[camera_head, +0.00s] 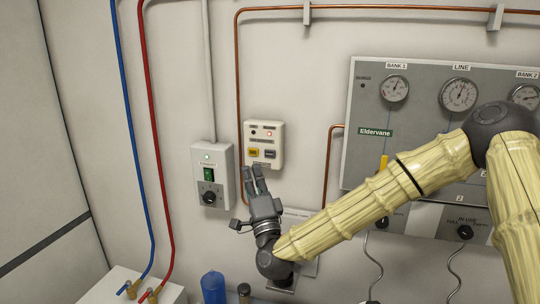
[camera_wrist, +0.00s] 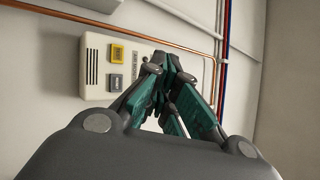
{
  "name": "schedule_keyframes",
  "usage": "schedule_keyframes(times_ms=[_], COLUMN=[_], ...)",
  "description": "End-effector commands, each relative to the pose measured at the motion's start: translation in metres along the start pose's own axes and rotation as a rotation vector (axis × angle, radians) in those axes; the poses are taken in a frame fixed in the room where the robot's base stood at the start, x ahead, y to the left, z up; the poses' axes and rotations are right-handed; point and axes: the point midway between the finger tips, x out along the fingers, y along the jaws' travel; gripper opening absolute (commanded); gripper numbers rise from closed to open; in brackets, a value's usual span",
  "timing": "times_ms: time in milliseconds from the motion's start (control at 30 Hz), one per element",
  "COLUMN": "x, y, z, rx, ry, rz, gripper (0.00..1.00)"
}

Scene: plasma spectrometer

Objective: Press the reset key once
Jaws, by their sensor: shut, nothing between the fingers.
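The key labels are too small to read, so I cannot tell which one is the reset key. My gripper (camera_head: 257,173) is shut and empty, with its fingertips pointing up just below the box. In the wrist view the box (camera_wrist: 96,46) shows its yellow key (camera_wrist: 117,53) and grey key (camera_wrist: 115,82). There my gripper's fingertips (camera_wrist: 157,65) are beside the keys and hide part of the box face.
A grey switch box (camera_head: 224,160) with a green rocker and black knob is just left of my gripper. A copper pipe (camera_head: 239,70) runs beside the white box. The gauge panel (camera_head: 362,115) is to the right, partly behind my arm. A blue cylinder (camera_head: 213,288) stands below.

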Motion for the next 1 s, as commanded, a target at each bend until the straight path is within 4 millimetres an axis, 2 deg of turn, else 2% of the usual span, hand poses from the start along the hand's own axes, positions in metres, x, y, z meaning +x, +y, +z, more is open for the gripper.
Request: schedule_keyframes(times_ms=[167,633,700,1000], x=[0.007,0.043,0.046,0.059], y=[0.004,0.030,0.036,0.044], z=[-0.005,-0.031,-0.034,-0.043], rx=[-0.002,-0.002,-0.001,-0.001], ry=[0.001,0.000,0.000,0.000], rz=[0.001,0.001,0.000,0.000], gripper=[0.00,0.00,0.00,0.00])
